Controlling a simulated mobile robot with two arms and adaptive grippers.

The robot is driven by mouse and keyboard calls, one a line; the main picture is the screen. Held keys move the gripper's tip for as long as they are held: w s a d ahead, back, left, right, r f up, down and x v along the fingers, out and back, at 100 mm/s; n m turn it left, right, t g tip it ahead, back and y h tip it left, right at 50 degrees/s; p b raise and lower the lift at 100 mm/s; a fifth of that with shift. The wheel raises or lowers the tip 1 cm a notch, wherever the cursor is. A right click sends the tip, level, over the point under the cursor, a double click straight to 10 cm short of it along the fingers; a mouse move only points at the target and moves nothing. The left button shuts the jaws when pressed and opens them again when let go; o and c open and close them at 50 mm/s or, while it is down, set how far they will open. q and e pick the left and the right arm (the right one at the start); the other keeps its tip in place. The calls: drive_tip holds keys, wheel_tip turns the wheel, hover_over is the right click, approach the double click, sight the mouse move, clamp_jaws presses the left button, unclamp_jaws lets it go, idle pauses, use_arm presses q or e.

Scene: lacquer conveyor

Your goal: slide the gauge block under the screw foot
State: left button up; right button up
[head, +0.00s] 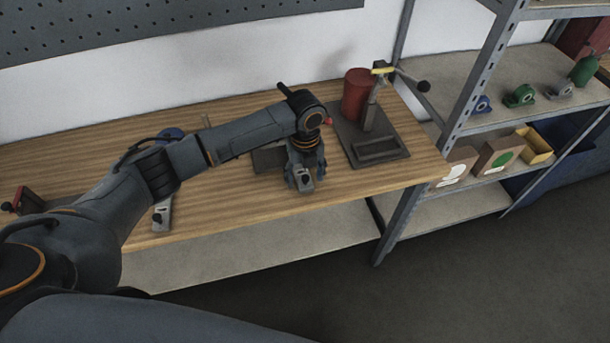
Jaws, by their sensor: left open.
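My left arm reaches across the wooden bench (225,205) from the left. Its gripper (304,182) points down over the bench's front part, just left of a dark stand; it is open. A small light grey piece with a dark knob shows at the fingers, and I cannot tell whether it is touched. A similar grey bracket with a dark knob (161,215) is at the bench's front edge further left. I cannot make out the gauge block or the screw foot for certain; the arm and gripper may hide them. My right gripper is not in view.
The dark stand (397,152) has a post with a yellow top and black-knobbed lever. A red cylinder (356,95) stands behind it. A dark plate (268,159) lies left of the gripper. A red-topped clamp (29,199) is far left. Metal shelving (470,85) borders the bench's right.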

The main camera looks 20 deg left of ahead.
use_arm(q)
wheel_tip(320, 180, up, 12)
drive_tip(key=shift+f, duration=0.15)
idle(0.5)
